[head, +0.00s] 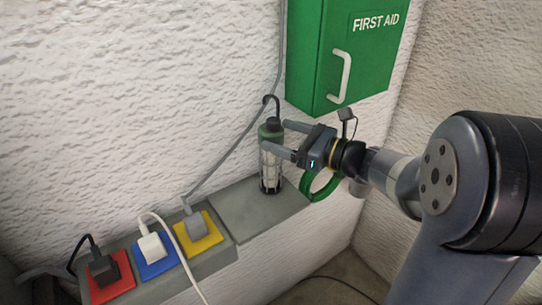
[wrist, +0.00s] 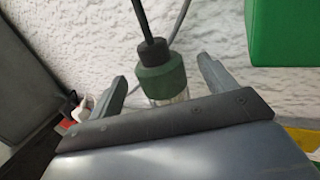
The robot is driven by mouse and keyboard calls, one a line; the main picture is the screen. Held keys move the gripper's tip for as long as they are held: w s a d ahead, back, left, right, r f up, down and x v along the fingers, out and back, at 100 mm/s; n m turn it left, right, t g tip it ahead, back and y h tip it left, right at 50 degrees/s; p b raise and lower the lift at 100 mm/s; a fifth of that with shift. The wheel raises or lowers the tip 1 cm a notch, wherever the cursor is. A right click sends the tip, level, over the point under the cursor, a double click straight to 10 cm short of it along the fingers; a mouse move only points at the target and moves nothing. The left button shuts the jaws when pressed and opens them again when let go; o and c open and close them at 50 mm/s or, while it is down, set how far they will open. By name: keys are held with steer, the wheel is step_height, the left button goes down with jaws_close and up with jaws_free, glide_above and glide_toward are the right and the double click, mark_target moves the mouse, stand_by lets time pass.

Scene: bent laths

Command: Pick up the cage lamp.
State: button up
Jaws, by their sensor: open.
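The cage lamp (head: 270,165) stands upright on a grey ledge, with a green top, a pale caged body and a dark hook above. My gripper (head: 273,137) is open at the lamp's upper part, with one finger in front of it and the other at its far side. In the wrist view the lamp's green collar (wrist: 162,78) and dark stem show between the two spread fingers of my gripper (wrist: 160,85). Its lower body is mostly hidden there by the gripper housing. I cannot tell whether either finger touches it.
A green first aid box (head: 345,50) hangs on the wall just above my gripper. The grey ledge (head: 240,215) carries red, blue and yellow sockets with plugs and cables to the left. A green ring-shaped thing (head: 320,187) is below my gripper. A grey cable runs up the wall.

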mark_target(264, 132)
steer(key=shift+f+p+x, duration=0.15)
steer(key=shift+p+x, duration=0.25)
steer(key=shift+x, duration=0.9)
steer(key=shift+f+p+x, duration=0.15)
steer(key=shift+p+x, duration=0.2)
steer(key=shift+x, duration=0.95)
steer(key=shift+c, duration=0.3)
jaws_close()
